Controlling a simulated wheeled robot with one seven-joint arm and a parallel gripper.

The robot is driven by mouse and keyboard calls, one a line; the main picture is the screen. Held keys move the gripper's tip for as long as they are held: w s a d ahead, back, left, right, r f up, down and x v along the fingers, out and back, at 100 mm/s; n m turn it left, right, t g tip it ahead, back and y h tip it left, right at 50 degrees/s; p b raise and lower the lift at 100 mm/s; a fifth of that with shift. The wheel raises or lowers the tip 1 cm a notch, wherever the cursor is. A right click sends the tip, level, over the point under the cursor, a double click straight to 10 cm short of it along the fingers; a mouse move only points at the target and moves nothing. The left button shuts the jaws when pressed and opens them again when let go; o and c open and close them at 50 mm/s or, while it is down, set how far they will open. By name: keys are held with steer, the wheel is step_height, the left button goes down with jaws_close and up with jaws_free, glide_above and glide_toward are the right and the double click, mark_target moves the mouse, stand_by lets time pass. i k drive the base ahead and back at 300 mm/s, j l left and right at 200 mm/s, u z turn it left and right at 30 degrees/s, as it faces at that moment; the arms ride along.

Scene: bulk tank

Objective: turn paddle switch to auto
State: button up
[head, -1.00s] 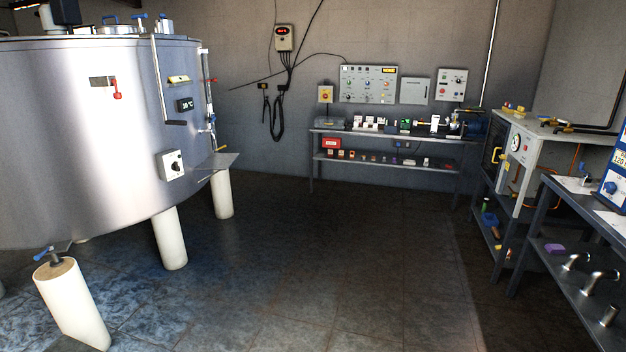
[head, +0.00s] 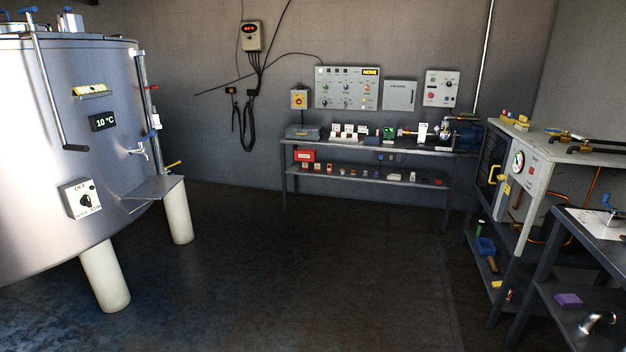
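A grey-white switch box (head: 80,199) is mounted low on the side of the steel tank (head: 40,150), at the left of the head view. It carries a black knob (head: 86,200) and small lettering. OFF seems to stand above the knob, and the lettering below is too small to read surely. I cannot tell which mark the knob points at. Another box with a rotary switch, yellow-faced with a red knob (head: 299,99), hangs on the back wall. My gripper is not in view.
The dark tiled floor (head: 270,270) ahead is clear. White tank legs (head: 105,277) and a small grey shelf (head: 155,189) stand out by the tank. A bench (head: 380,148) with wall panels above it is at the back. Equipment racks (head: 510,250) line the right.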

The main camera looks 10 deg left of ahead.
mark_target(85, 201)
steer(key=i+u, duration=0.25)
steer(key=i, duration=0.25)
steer(key=i+u, duration=0.2)
steer(key=i, duration=0.3)
steer(key=i+u, duration=0.25)
steer(key=i, duration=0.25)
steer(key=i+l+u, duration=0.25)
steer(key=i, duration=0.2)
steer(key=i+j+u, duration=0.1)
steer(key=i+u, duration=0.35)
steer(key=i, duration=0.15)
steer(key=i+l+u, duration=0.1)
steer(key=i+u, duration=0.4)
steer(key=i+l+u, duration=0.45)
steer(key=i, duration=0.25)
steer(key=i+j, duration=0.05)
steer(key=j, duration=0.05)
